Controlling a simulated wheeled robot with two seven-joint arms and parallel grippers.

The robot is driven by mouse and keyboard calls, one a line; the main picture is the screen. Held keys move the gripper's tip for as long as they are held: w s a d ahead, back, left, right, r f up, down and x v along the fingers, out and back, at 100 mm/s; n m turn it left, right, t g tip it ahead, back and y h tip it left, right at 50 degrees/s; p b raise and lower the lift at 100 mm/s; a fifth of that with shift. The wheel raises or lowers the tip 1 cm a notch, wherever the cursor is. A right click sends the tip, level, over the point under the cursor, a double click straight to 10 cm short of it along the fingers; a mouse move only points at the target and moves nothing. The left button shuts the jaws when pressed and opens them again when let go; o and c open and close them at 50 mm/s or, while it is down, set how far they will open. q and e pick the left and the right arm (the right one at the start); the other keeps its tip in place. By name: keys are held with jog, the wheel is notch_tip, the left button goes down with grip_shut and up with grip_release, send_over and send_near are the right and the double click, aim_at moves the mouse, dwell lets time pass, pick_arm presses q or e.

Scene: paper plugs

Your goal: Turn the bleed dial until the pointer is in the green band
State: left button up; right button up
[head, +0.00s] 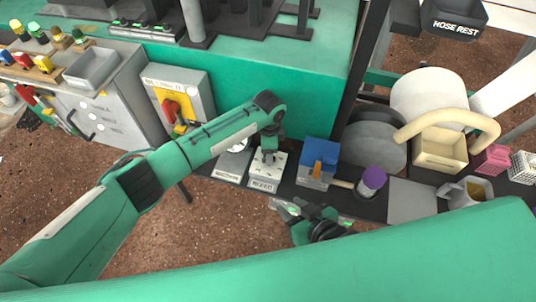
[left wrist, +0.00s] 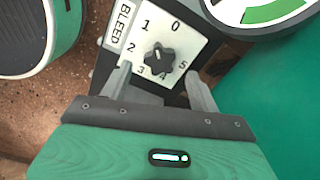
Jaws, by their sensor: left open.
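The bleed dial is a black knob (left wrist: 160,58) on a white plate marked BLEED with numbers 0 to 5. Its box (head: 266,172) stands on the dark bench strip in the head view. My left gripper (left wrist: 158,76) is open, with one finger on each side of the dial plate and the knob between them, not gripped. In the head view my left gripper (head: 268,152) is over the box and partly hides it. A round gauge (left wrist: 264,12) with green on its face is cut off at the wrist view's top; its pointer is not visible. My right gripper (head: 308,212) looks open and empty.
A blue block (head: 320,152) with an orange part stands right of the bleed box, then a purple-topped cylinder (head: 373,178). A grey box with a red switch (head: 176,108) is left. A hose (head: 450,118) and cream bin (head: 438,150) are further right.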

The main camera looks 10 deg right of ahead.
pick_arm(q)
jog(key=shift+m, duration=0.8)
jog(key=shift+p, duration=0.35)
jog(key=shift+f+b, duration=1)
jog(key=shift+f, duration=1)
jog(key=shift+c, duration=0.2)
jog(key=c, duration=0.9)
